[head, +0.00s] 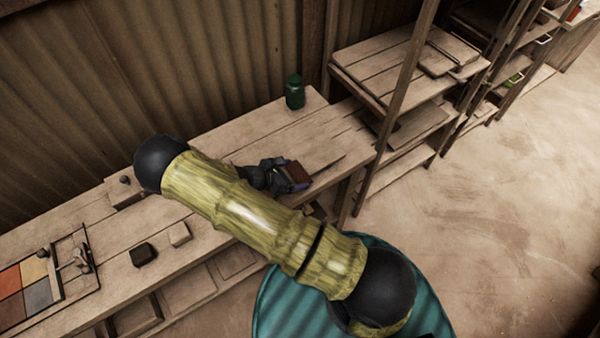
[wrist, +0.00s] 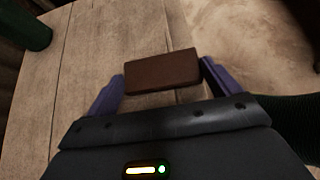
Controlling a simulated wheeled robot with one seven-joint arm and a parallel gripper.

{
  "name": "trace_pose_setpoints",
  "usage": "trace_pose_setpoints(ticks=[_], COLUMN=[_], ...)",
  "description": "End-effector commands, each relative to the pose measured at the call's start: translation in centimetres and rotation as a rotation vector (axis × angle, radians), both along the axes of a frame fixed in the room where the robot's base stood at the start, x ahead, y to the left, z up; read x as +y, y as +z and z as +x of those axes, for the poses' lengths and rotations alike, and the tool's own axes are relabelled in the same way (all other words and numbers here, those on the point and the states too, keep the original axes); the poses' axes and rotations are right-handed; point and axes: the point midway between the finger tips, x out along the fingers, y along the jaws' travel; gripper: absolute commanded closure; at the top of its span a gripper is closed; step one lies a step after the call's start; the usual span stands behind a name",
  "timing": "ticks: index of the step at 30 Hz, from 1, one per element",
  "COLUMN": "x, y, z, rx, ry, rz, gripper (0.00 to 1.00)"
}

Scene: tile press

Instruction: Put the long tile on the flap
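A brown oblong tile (wrist: 162,70), apparently the long tile, lies across between the two purple fingers of my gripper (wrist: 163,78) in the wrist view. Its two ends meet the fingers with no clear gap, so the gripper looks shut on it. In the head view the brown tile (head: 298,172) shows at the end of my gripper (head: 290,177), over the right part of the bench. The height of the tile above the bench is hard to judge. My arm hides part of the bench, and I cannot make out the flap for certain.
A dark green bottle (head: 294,92) stands at the back of the bench (head: 215,142); it also shows in the wrist view (wrist: 27,30). A tray of coloured squares (head: 38,292) is at the far left. A black block (head: 143,254) and a pale block (head: 179,234) lie near the front.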

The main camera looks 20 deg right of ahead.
Motion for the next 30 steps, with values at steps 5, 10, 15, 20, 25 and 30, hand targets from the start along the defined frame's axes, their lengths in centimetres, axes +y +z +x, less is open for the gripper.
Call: trace_pose_setpoints(ticks=[5,10,15,20,25,30], x=[0.0,0.0,0.0,0.0,0.0,0.0], y=[0.0,0.0,0.5,2.0,4.7,7.5], z=[0.0,0.0,0.0,0.0,0.1,0.0], rx=[0.000,-0.001,-0.001,-0.002,-0.003,-0.003], ry=[0.000,-0.001,-0.001,0.000,-0.001,-0.001], rz=[0.000,0.000,0.000,0.002,0.002,0.002], gripper=[0.42,0.43,0.43,0.43,0.43,0.43])
